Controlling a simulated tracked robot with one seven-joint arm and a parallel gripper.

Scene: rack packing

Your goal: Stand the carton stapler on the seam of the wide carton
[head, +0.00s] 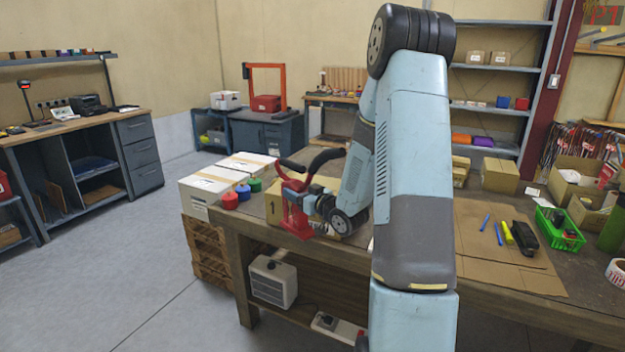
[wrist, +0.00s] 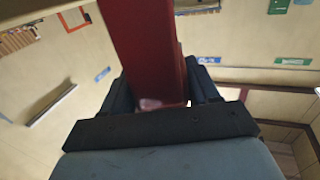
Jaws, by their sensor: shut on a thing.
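The red carton stapler (head: 294,212) with dark curved handles is held upright by my gripper (head: 308,199), at the near left end of the workbench. In the wrist view its red body (wrist: 145,45) rises between the dark fingers of my gripper (wrist: 163,90). Two pale cartons with taped tops, a nearer one (head: 196,200) and a farther one (head: 246,166), stand to the left of the stapler, apart from it. I cannot tell for certain which is the wide carton. The stapler's base looks clear of both; its exact height is unclear.
Red, blue and green round items (head: 230,201) sit between the cartons and stapler. A brown carton (head: 272,208) is behind the stapler. Wooden pallets (head: 205,252) are below the cartons. The workbench (head: 500,300) bears flat cardboard, markers and a green basket (head: 558,228). Floor at left is clear.

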